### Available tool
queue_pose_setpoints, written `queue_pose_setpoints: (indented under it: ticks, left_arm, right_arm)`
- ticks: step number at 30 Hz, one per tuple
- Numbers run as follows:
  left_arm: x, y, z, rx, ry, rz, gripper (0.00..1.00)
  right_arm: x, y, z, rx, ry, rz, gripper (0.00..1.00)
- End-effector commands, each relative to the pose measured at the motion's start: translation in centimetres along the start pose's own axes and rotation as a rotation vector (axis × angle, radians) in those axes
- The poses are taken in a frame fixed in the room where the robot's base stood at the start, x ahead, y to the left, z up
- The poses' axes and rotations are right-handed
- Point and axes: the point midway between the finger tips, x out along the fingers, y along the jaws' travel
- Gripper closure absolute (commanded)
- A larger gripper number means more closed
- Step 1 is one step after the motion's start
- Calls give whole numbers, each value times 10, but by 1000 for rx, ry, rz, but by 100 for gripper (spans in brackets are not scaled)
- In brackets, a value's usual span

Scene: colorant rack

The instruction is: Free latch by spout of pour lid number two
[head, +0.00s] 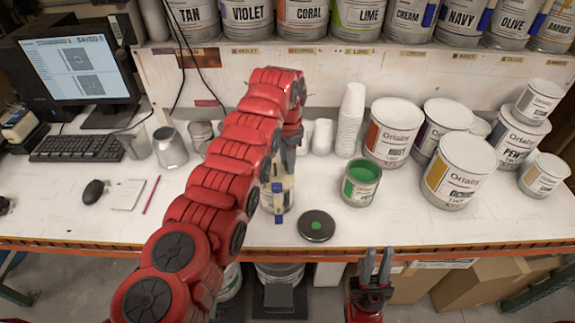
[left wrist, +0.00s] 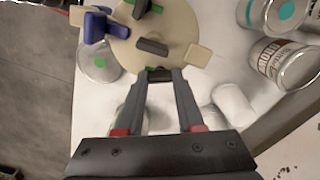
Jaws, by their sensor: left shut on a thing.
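The pour lid (left wrist: 178,32) is a cream disc in the left wrist view, with a blue spout (left wrist: 103,27) at its left and dark and green parts on top. In the head view it sits on a can (head: 277,186) at the bench's middle, partly hidden by my left arm; a blue part (head: 279,217) shows at its front. My left gripper (left wrist: 160,76) is shut on a dark latch at the lid's edge, mostly hidden between the fingertips. My left gripper (head: 288,155) comes down over the can's back. My right gripper (head: 375,268) is open and empty before the bench.
A grey round lid with a green dot (head: 316,226) lies right of the can. An open can of green paint (head: 361,184) stands further right, before stacked white cups (head: 351,120). Several paint cans (head: 455,172) crowd the right. Keyboard (head: 76,148) and mouse (head: 93,192) are left.

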Motion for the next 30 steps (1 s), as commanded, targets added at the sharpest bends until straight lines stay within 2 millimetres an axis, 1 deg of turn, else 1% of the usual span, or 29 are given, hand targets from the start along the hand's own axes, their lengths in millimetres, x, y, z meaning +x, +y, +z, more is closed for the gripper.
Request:
queue_pose_setpoints:
  ticks: [1,3,9,15,24,30]
  left_arm:
    - [6,0,-1,-36,3,-2,100]
    - [7,0,-1,-96,3,-3,100]
    - [3,0,-1,-286,3,-2,100]
    - [1,0,-1,-476,2,0,100]
    - [0,0,0,-749,1,1,100]
    - [0,0,-1,-894,1,0,100]
  right_arm:
    - [-13,-1,2,0,0,0,76]
    - [-22,-1,4,0,0,0,76]
    - [-38,-2,6,0,0,0,76]
    - [-43,-2,7,0,0,0,76]
    - [-44,-2,7,0,0,0,76]
    - [-43,-2,7,0,0,0,76]
